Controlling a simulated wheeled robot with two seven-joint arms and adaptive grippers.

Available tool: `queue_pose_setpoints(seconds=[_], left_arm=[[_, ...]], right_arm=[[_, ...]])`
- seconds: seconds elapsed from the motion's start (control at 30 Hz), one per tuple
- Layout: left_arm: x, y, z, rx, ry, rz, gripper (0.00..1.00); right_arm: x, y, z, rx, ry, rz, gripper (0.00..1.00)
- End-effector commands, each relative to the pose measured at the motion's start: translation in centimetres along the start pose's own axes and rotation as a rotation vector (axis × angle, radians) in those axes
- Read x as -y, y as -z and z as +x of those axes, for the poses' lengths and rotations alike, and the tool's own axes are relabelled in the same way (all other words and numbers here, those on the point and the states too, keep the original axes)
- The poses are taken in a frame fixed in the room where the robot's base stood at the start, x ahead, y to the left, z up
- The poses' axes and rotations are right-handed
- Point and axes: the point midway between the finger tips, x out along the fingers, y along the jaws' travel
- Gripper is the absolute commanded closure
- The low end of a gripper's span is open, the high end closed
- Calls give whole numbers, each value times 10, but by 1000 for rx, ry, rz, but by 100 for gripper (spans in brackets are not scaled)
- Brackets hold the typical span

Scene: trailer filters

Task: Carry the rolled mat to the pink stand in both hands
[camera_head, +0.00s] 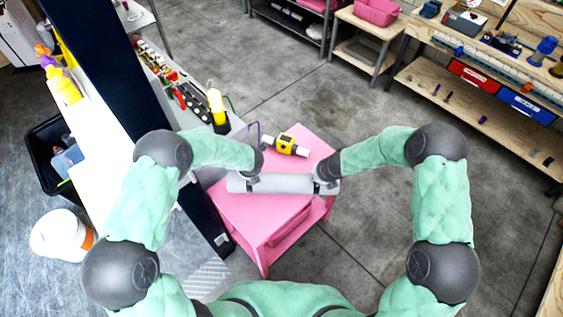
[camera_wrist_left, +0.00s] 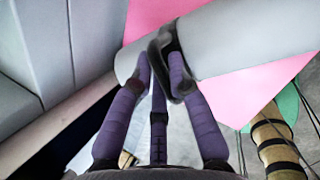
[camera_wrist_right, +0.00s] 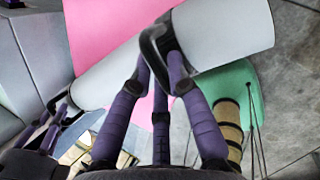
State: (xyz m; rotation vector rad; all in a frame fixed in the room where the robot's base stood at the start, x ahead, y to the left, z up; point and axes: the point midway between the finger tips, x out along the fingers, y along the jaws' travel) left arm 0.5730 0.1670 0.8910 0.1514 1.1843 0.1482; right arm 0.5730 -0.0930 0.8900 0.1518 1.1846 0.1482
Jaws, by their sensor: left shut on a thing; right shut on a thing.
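The rolled mat (camera_head: 285,184) is a pale grey cylinder with dark straps. It lies level across the front part of the pink stand (camera_head: 250,212) in the head view; whether it touches the top or hangs just above it I cannot tell. My left gripper (camera_head: 254,176) is shut on the strap near the mat's left end. My right gripper (camera_head: 318,178) is shut on the strap near its right end. The left wrist view shows purple fingers (camera_wrist_left: 160,75) at a dark strap on the mat (camera_wrist_left: 245,38). The right wrist view shows the same grip on the mat (camera_wrist_right: 220,35).
A yellow device (camera_head: 287,145) with white ends lies on the stand behind the mat. A grey bench (camera_head: 205,125) with tools and a yellow bottle (camera_head: 217,105) stands close on the left. A white bucket (camera_head: 60,233) is on the floor at left. The floor right of the stand is clear.

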Motion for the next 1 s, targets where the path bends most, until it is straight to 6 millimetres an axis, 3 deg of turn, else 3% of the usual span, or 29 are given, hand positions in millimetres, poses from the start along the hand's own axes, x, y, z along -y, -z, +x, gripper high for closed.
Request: queue_pose_setpoints(seconds=[0.57,1.0], left_arm=[[1,1,2,1,0,1,100],[4,7,17,1,0,1,100]], right_arm=[[0,0,2,1,-1,0,100],[3,6,16,1,-1,0,100]])
